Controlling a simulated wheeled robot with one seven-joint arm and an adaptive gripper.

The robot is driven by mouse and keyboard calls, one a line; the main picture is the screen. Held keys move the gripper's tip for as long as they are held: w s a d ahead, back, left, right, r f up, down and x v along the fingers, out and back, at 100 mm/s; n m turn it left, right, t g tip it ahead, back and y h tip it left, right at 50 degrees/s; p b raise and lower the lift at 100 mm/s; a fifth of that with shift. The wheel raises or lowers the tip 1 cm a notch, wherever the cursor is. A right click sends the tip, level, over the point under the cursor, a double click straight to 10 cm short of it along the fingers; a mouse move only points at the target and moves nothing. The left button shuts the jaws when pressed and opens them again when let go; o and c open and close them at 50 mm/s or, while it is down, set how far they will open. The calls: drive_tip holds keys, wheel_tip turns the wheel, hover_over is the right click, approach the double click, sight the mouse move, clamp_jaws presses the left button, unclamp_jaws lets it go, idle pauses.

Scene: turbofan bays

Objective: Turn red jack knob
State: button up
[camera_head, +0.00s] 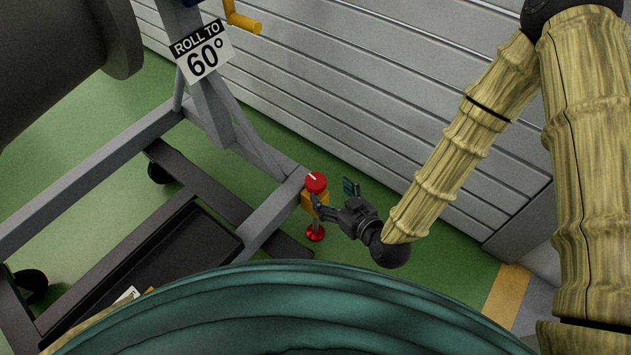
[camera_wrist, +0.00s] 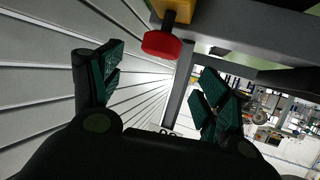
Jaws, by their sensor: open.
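The red jack knob (camera_head: 316,182) is a round red cap with a white line on top. It sits above a yellow block (camera_head: 316,204) at the end of the grey stand's leg. In the wrist view the knob (camera_wrist: 161,45) is at the top centre, on a short black stem from the yellow block (camera_wrist: 178,11). My gripper (camera_head: 335,197) is open, just right of and slightly below the knob in the head view. In the wrist view its green-padded fingers (camera_wrist: 157,88) are spread wide, the knob beyond and between them, apparently untouched.
A red foot (camera_head: 315,233) is below the yellow block. The grey stand frame (camera_head: 272,214) carries a "ROLL TO 60°" sign (camera_head: 202,52). A yellow crank handle (camera_head: 243,19) is above. A slatted grey wall (camera_head: 400,85) stands close behind my gripper. Green floor shows around the stand.

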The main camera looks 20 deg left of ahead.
sight(318, 183)
drive_tip(key=b+x, duration=0.2)
drive_tip(key=x, duration=0.7)
drive_tip(key=shift+w+a+f+b, duration=0.15)
drive_tip(key=shift+f+b, duration=0.05)
drive_tip(key=shift+b, duration=0.15)
drive_tip(key=shift+c, duration=0.4)
drive_tip(key=c, duration=0.9)
